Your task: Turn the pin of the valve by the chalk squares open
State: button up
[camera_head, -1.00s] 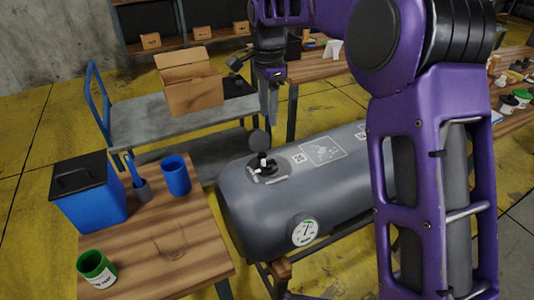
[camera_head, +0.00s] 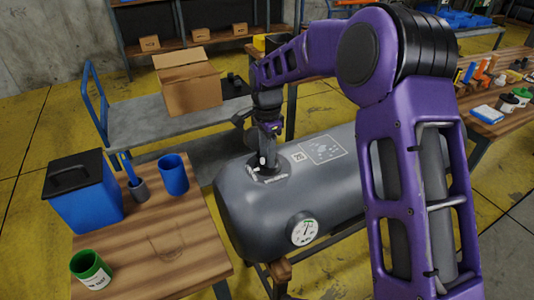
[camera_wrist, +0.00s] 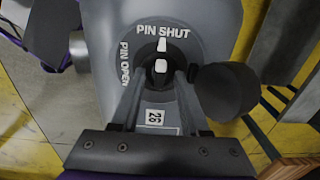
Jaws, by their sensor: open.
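The valve (camera_head: 262,172) sits on top of the grey tank, beside a pale chalk-like outlined square with marks (camera_head: 322,151). In the wrist view the white pin (camera_wrist: 160,66) points at the PIN SHUT lettering (camera_wrist: 163,30); PIN OPEN (camera_wrist: 124,62) is to its left. A dark round cap (camera_wrist: 228,92) stands to the right of the valve. My gripper (camera_head: 264,158) is down at the valve, its fingers (camera_wrist: 160,78) apart on either side of the pin. I cannot tell whether they touch it. Part of the valve is hidden by my gripper.
The grey tank (camera_head: 235,210) carries a gauge (camera_head: 303,229) on its side. A wooden table (camera_head: 150,245) with a blue box (camera_head: 82,195), blue cup (camera_head: 173,174) and green can (camera_head: 91,270) stands left. A cart (camera_head: 140,120) with a cardboard box (camera_head: 188,85) is behind.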

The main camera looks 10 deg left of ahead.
grip_shut()
dwell(0.5)
jog(key=n+p, duration=0.1)
jog(key=n, duration=0.3)
jog(key=shift+r+n+p, duration=0.1)
jog(key=shift+n+p, duration=0.3)
jog(key=n+p, duration=0.1)
jog(key=n, duration=0.3)
jog(key=shift+s+d+n, duration=0.1)
jog(key=shift+n, duration=0.2)
jog(key=n+p, duration=0.1)
jog(key=n, duration=0.3)
jog(key=shift+n, duration=0.3)
jog(key=shift+d+n+p, duration=0.1)
jog(key=shift+n+p, duration=0.5)
jog(key=shift+n, duration=1.4)
